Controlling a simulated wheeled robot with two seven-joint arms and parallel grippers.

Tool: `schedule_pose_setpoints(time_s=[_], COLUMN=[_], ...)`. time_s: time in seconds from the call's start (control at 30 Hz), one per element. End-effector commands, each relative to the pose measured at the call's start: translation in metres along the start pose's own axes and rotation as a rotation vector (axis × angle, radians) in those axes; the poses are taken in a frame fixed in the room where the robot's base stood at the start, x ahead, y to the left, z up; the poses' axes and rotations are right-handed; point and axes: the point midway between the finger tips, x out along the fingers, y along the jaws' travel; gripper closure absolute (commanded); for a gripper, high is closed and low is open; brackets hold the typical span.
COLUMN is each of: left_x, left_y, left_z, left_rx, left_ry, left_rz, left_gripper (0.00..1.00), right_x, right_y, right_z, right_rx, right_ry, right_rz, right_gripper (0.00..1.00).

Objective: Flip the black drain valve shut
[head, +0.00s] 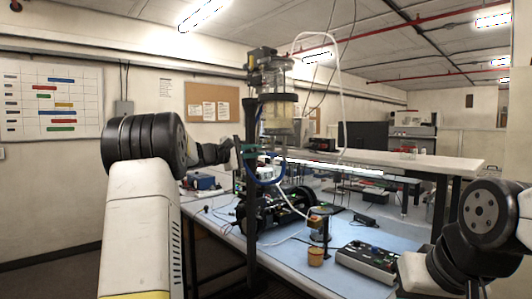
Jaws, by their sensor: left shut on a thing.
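A clear sealed cylinder (279,114) with a dark band and yellowish lower part stands high on a black post (251,215). Small fittings and a blue looped tube (264,181) hang below it. My left gripper (245,153) reaches in from the left, just below the cylinder and against the post. It is shut on a small dark part there, which looks like the black drain valve; the fingers and post largely hide it, so its lever angle cannot be told. My right arm shows at the lower right, with its gripper out of view.
A white tube (341,90) arches over the cylinder. A white shelf (400,160) crosses behind.

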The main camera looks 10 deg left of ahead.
Motion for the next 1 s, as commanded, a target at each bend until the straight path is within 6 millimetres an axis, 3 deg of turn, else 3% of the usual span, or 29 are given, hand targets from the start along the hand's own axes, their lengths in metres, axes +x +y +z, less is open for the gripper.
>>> schedule_pose_setpoints(time_s=[0.33,0.67,0.7,0.77,1.0], left_x=[-0.0003,-0.0001,-0.0001,-0.0001,0.0000], left_y=[0.0074,0.0077,0.0077,0.0077,0.0080], left_z=[0.0009,0.0013,0.0013,0.0013,0.0013], left_rx=[0.262,0.287,0.287,0.287,0.285], left_ry=[0.000,-0.001,-0.001,-0.001,-0.001], left_rz=[-0.001,-0.002,-0.002,-0.002,-0.001], left_gripper=[1.00,1.00,0.78,0.67,0.65], right_x=[0.0000,0.0000,0.0000,0.0000,0.0000], right_y=[0.0000,0.0000,0.0000,0.0000,0.0000], right_z=[0.0000,0.0000,0.0000,0.0000,0.0000], right_rx=[0.000,0.000,0.000,0.000,0.000], right_ry=[0.000,0.000,0.000,0.000,0.000], right_rz=[0.000,0.000,0.000,0.000,0.000], right_gripper=[1.00,1.00,1.00,1.00,1.00])
